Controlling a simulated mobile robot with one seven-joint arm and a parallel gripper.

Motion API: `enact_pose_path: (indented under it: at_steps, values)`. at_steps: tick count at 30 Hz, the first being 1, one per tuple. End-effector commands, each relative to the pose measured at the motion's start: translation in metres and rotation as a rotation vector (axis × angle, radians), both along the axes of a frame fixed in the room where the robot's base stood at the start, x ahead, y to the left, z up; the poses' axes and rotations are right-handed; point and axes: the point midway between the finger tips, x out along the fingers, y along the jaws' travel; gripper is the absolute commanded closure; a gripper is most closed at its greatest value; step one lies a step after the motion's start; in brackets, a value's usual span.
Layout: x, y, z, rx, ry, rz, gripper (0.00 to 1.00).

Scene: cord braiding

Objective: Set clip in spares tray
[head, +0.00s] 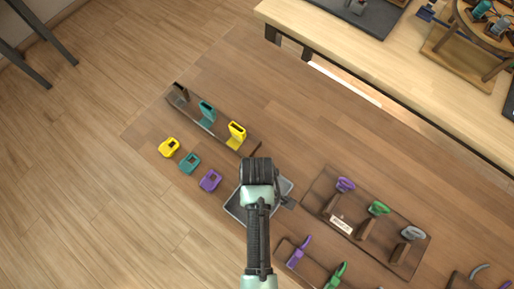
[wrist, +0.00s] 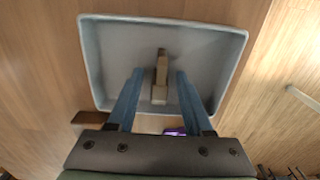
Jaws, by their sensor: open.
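The grey spares tray (head: 236,208) lies on the brown board, partly hidden under my arm in the head view. In the wrist view its floor and pale rim (wrist: 165,19) show almost whole. A small brown clip with a lighter tan foot (wrist: 160,78) is inside the tray's outline, near its middle. My gripper (wrist: 158,74) is open over the tray, with one blue finger on each side of the clip and a gap to both. I cannot tell how high the fingertips are above the tray floor. The head view hides the fingers and the clip.
A rack (head: 221,127) with brown, teal and yellow clips stands up and left of the tray. Loose yellow (head: 169,147), teal (head: 190,163) and purple (head: 210,180) pieces lie left. A rack with purple, green and grey tools (head: 378,208) stands right. A workbench (head: 400,85) is upper right.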

Motion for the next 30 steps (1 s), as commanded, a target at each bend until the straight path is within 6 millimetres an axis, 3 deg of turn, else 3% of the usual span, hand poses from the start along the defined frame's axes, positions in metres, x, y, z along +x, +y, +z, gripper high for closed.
enact_pose_path:
  at_steps: [7,18,25,28,30]
  values:
    - [0.001,0.0,0.018,0.0,-0.003,0.0,0.49]
    - [0.001,0.0,0.094,0.001,-0.004,-0.001,0.49]
    - [0.002,0.0,0.121,0.001,-0.004,-0.002,0.49]
    - [0.018,0.001,0.133,0.005,-0.066,-0.024,0.49]
    - [0.047,0.004,0.153,0.018,-0.178,-0.066,0.49]
